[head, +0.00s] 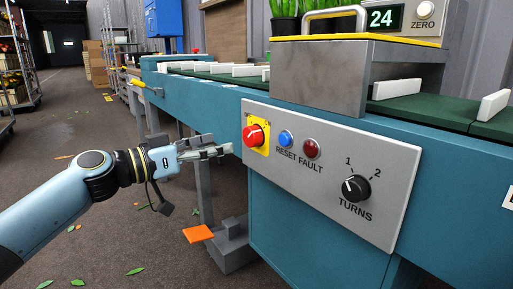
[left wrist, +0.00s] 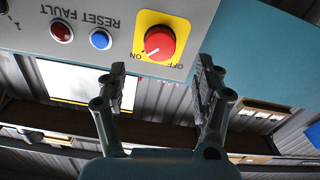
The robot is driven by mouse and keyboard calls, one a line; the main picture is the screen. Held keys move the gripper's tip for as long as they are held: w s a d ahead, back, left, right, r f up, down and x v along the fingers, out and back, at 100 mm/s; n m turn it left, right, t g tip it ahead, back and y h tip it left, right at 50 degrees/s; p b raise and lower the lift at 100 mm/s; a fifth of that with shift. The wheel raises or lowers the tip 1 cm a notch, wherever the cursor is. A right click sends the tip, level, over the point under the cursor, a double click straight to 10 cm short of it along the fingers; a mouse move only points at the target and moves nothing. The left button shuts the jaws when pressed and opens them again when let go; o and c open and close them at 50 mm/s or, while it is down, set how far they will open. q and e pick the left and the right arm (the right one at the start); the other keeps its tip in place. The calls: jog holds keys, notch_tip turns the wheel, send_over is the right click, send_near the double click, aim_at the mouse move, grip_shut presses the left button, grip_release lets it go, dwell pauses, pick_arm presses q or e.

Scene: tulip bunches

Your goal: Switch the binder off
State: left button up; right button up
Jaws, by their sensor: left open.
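The binder's switch, a red round knob (head: 254,135) on a yellow plate, sits at the left end of the grey control panel (head: 330,200). In the left wrist view, upside down, the knob (left wrist: 160,43) shows a white pointer line that appears to lie toward the ON mark. My left gripper (head: 222,150) is to the left of the panel and a little below the knob, apart from it. In the left wrist view my left gripper (left wrist: 161,76) is open and empty, its fingers spread short of the knob. My right gripper is out of view.
Beside the knob are a blue reset button (head: 286,138), a dark red fault lamp (head: 311,148) and a black turns dial (head: 356,188). An orange pedal (head: 198,233) stands below. A conveyor with green belt (head: 425,108) runs above. The floor at left is open, with scattered leaves.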

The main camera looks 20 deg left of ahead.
aim_at(248, 139)
pick_arm(q)
jog(key=x, duration=0.7)
jog(key=shift+w+d+f, duration=0.1)
jog(key=shift+w+d, duration=0.1)
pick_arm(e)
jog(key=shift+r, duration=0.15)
pick_arm(q)
jog(key=c, duration=1.2)
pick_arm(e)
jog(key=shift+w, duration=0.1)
